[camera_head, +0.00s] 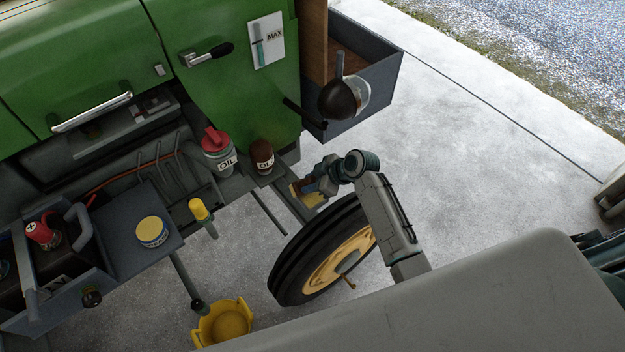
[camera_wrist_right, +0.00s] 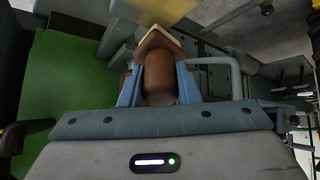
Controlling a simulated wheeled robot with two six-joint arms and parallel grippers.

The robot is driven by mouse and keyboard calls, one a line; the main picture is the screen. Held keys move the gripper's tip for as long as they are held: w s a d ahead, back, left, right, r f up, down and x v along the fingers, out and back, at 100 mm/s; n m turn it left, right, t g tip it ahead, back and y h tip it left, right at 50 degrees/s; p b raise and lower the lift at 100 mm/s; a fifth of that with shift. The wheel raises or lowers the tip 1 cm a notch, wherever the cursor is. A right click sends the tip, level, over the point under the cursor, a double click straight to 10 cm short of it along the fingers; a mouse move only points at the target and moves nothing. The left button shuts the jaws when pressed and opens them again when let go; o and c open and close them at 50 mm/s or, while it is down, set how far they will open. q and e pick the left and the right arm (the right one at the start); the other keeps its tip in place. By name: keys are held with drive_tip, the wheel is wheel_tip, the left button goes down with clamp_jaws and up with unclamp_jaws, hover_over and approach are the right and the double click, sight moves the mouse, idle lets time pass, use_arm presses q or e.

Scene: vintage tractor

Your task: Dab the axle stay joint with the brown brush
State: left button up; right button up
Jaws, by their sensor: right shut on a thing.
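My right gripper (camera_head: 314,188) is low beside the green tractor, just above the front tyre. In the right wrist view its two blue fingers (camera_wrist_right: 158,88) are shut on the brown brush (camera_wrist_right: 159,72), with the brown handle between them and a pale end beyond. In the head view only a small brown and yellowish part of the brush (camera_head: 297,189) shows at the fingers. A grey axle beam (camera_head: 287,196) runs under the brush, behind the wheel. I cannot pick out the axle stay joint for certain, or tell whether the brush touches it. My left gripper is not in view.
The oil can (camera_head: 218,150) with a red top and a brown jar (camera_head: 262,157) stand on the ledge close by. The tyre (camera_head: 290,262) is just below. A yellow tub (camera_head: 222,322) is on the floor. A grey open box (camera_head: 375,95) juts out above.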

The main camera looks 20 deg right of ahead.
drive_tip(key=shift+s+a, duration=0.25)
drive_tip(key=shift+a, duration=0.4)
drive_tip(key=shift+w+d, duration=0.1)
drive_tip(key=shift+d, duration=0.05)
drive_tip(key=shift+w+d, duration=0.25)
drive_tip(key=shift+d, duration=0.5)
drive_tip(key=shift+s+a, duration=0.3)
drive_tip(key=shift+a, duration=0.6)
drive_tip(key=shift+d, duration=0.15)
drive_tip(key=shift+w+d, duration=0.3)
drive_tip(key=shift+d, duration=0.45)
